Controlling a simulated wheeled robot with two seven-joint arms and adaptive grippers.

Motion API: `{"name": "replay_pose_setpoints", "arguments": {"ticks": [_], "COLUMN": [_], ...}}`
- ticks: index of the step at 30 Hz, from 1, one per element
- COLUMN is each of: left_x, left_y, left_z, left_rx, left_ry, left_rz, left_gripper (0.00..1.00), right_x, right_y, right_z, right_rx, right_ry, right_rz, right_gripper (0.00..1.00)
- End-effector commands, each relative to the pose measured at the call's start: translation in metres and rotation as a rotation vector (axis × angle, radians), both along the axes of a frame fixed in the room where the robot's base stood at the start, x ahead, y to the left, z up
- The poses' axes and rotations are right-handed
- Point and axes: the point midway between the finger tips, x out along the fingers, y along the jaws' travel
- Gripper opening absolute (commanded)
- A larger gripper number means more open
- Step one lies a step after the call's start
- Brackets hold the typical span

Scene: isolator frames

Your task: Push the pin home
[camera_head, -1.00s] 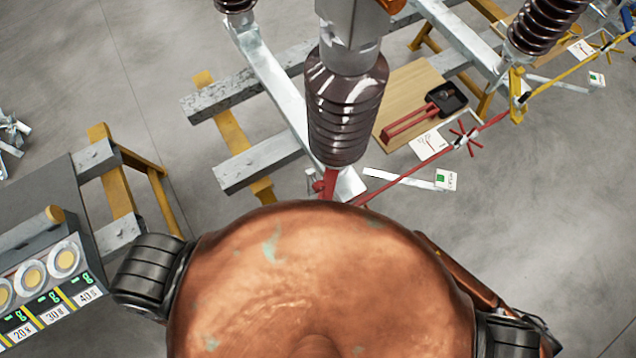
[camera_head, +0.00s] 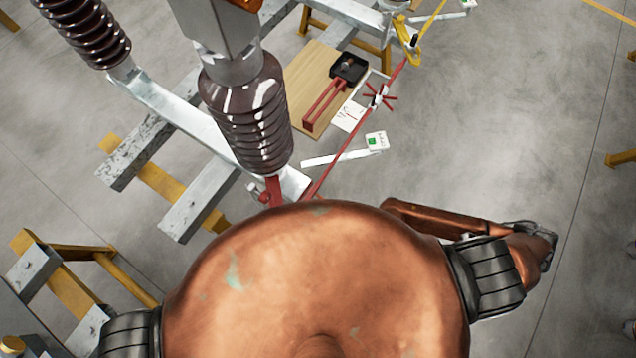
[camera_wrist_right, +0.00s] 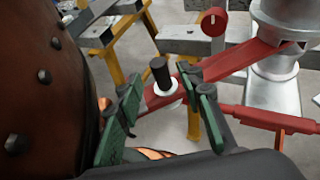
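In the right wrist view, a black-topped pin (camera_wrist_right: 161,72) with a white collar stands upright at a red bar (camera_wrist_right: 228,62). The green fingers of my right gripper (camera_wrist_right: 164,112) are spread apart, with the pin showing beyond and between them. No contact with the pin is visible. How deep the pin sits in the bar cannot be told. In the head view, a red bar end (camera_head: 273,190) shows below a brown ribbed insulator (camera_head: 248,118), and my copper body hides what lies below. My left gripper is not in view.
A metal post (camera_wrist_right: 273,88) and a red disc (camera_wrist_right: 213,21) stand near the right fingers. In the head view, steel beams (camera_head: 190,205) on yellow supports lie left. A wooden board (camera_head: 310,80) with a black tray (camera_head: 348,69) lies beyond. The floor at right is clear.

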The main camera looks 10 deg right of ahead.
Motion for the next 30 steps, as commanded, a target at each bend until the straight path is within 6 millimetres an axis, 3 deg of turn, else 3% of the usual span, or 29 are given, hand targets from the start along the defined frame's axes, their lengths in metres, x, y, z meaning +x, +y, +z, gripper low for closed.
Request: {"name": "replay_pose_setpoints", "arguments": {"ticks": [9,30], "left_x": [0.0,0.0], "left_y": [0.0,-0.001], "left_z": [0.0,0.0], "left_rx": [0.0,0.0], "left_ry": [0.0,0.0], "left_rz": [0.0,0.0], "left_gripper": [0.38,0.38], "right_x": [-0.011,-0.018], "right_y": [-0.046,-0.068], "right_z": [0.018,0.03], "right_rx": [-0.006,0.0], "right_ry": [0.0,-0.001], "right_rz": [-0.001,-0.002], "right_gripper": [0.35,0.35]}}
